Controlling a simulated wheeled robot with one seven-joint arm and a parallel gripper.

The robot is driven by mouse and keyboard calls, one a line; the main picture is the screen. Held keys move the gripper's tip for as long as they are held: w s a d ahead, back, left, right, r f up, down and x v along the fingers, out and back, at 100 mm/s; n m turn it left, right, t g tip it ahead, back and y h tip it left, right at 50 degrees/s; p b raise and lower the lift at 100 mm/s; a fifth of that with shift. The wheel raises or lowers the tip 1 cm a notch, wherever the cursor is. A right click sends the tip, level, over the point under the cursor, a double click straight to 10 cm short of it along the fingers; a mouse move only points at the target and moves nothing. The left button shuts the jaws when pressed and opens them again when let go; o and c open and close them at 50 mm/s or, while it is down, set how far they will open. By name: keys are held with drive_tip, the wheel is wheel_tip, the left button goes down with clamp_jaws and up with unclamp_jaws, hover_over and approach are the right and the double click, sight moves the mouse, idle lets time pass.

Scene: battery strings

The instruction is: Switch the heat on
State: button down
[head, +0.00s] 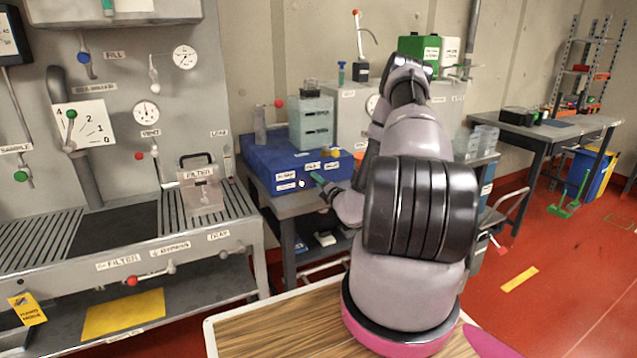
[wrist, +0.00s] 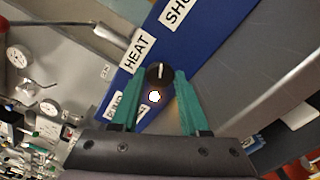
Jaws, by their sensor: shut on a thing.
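The blue unit (head: 265,163) stands on a bench left of my arm, with white labels on its front. In the wrist view its blue panel (wrist: 205,38) carries a HEAT label (wrist: 134,52) beside a round black knob (wrist: 154,79) with a white pointer line. My gripper (wrist: 160,74) has its green fingers on either side of the knob and is shut on it. A small bright white round spot (wrist: 154,97), perhaps a lamp, shows between the fingers. In the head view my gripper (head: 318,178) is at the unit's front and the knob is hidden.
A wood-topped surface (head: 270,325) lies in front of me. Red floor (head: 560,270) is open at right.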

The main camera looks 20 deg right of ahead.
drive_tip(key=shift+c, duration=2.1)
unclamp_jaws()
drive_tip(key=s, duration=1.1)
drive_tip(key=shift+d, duration=0.2)
drive_tip(key=shift+w, duration=0.1)
